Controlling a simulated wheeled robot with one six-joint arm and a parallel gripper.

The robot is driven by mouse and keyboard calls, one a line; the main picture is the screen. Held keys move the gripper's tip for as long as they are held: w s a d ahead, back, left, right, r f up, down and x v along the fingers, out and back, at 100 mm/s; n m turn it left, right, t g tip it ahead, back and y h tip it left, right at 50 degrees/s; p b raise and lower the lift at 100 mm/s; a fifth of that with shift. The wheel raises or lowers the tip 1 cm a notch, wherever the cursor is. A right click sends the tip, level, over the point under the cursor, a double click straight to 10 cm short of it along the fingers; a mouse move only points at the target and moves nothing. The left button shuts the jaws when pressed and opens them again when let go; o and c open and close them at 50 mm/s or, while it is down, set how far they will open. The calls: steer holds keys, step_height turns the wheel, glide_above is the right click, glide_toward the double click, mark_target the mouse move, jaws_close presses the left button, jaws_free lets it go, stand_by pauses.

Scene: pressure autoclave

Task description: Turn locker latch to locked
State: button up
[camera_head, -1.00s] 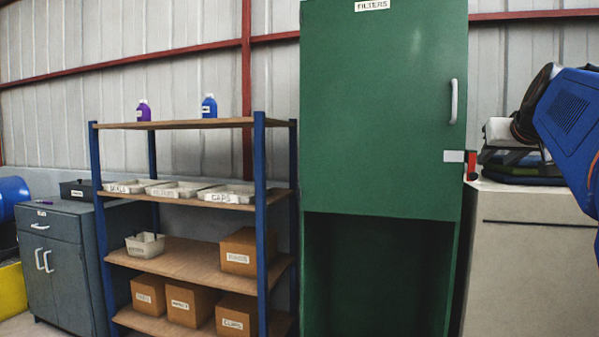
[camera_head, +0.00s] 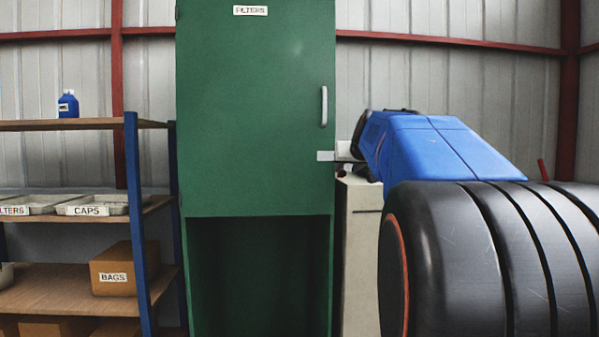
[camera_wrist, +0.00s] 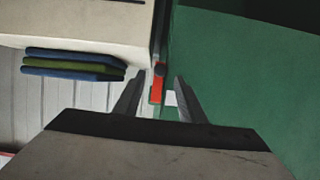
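The green locker (camera_head: 255,110), labelled FILTERS, stands upright with its upper door shut. A white plate (camera_head: 325,156) sits at the door's right edge, below the handle. The red locker latch (camera_wrist: 158,84) with a dark round pivot shows in the wrist view, lying along the locker's edge beside the white plate (camera_wrist: 170,98). My gripper (camera_wrist: 160,77) is open, its two fingers on either side of the latch in the picture; I cannot tell whether they touch it. In the head view my gripper (camera_head: 348,160) is at the locker's right edge, and the latch is hidden there.
A pale cabinet (camera_head: 361,240) stands right of the locker, close to my arm. Folded cloths (camera_wrist: 72,65) show in the wrist view. A shelf rack (camera_head: 137,220) with trays and boxes stands left of the locker. The locker's lower bay (camera_head: 258,275) is open and dark.

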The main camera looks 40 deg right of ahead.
mark_target(343, 172)
steer(key=shift+x, duration=2.2)
jaws_close()
